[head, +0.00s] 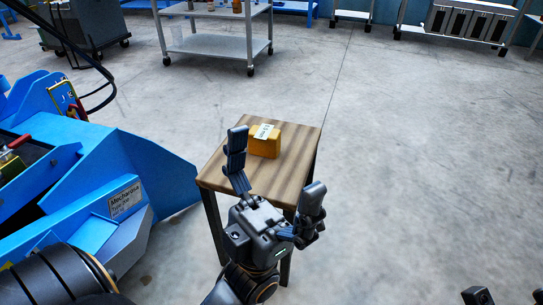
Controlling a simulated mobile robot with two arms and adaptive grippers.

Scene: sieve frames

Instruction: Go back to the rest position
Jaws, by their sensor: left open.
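My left gripper (276,163) is open, its two black fingers spread apart and pointing up in the picture. It is in front of a small wooden-topped table (222,176) and covers part of its near edge. A yellow-orange block (264,147) with a white label on top sits on the table. The block is beyond the gripper in the picture, and nothing shows between the fingers holding it. Dark tips of my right gripper (507,297) show at the bottom right edge; the rest of it is cut off.
A blue machine (125,160) with a label plate stands at the left, close to the table. A grey wheeled cart (215,45) stands at the back, with a dark cabinet (85,25) beside it. Racks (465,22) line the far right. The concrete floor right of the table is clear.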

